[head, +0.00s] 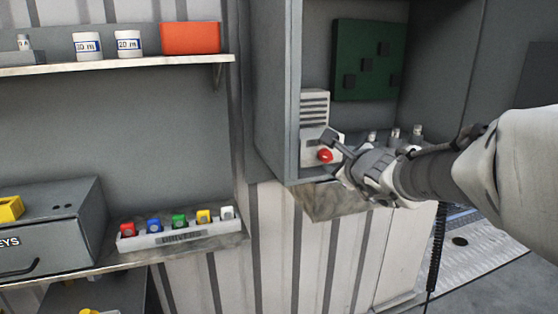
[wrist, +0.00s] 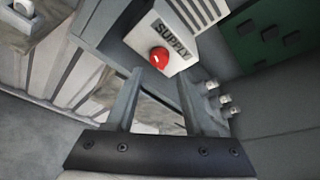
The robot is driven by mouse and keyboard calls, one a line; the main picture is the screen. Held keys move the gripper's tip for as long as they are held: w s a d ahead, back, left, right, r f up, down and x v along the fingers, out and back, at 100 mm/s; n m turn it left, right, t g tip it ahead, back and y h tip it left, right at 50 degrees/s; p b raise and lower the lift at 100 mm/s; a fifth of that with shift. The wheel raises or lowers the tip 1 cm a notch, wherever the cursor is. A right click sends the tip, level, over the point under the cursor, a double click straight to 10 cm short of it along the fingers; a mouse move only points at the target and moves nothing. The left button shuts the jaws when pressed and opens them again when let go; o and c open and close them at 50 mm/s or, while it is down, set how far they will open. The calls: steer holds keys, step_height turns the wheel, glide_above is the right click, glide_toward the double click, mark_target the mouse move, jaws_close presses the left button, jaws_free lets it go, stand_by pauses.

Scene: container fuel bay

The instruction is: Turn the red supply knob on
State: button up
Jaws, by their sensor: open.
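The red supply knob (head: 325,156) is on the front of a pale box (head: 314,112) with vent slots, inside an open grey cabinet. In the wrist view the red knob (wrist: 160,57) has a small white mark on its face, and the box carries the word SUPPLY (wrist: 172,17). My gripper (head: 332,141) reaches in from the right, close to the knob in the picture. In the wrist view my gripper (wrist: 158,85) has its two fingers apart with nothing between them. The knob shows just beyond the fingertips, and I see no contact.
A green board (head: 368,60) is on the cabinet's back wall. Several small pale fittings (wrist: 222,97) stand to the right of the box. The cabinet's left wall (head: 276,85) is close to the box. A rack labelled DRIVERS (head: 180,237) sits on the lower left shelf.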

mark_target(327, 156)
steer(key=shift+x, duration=3.2)
jaws_close()
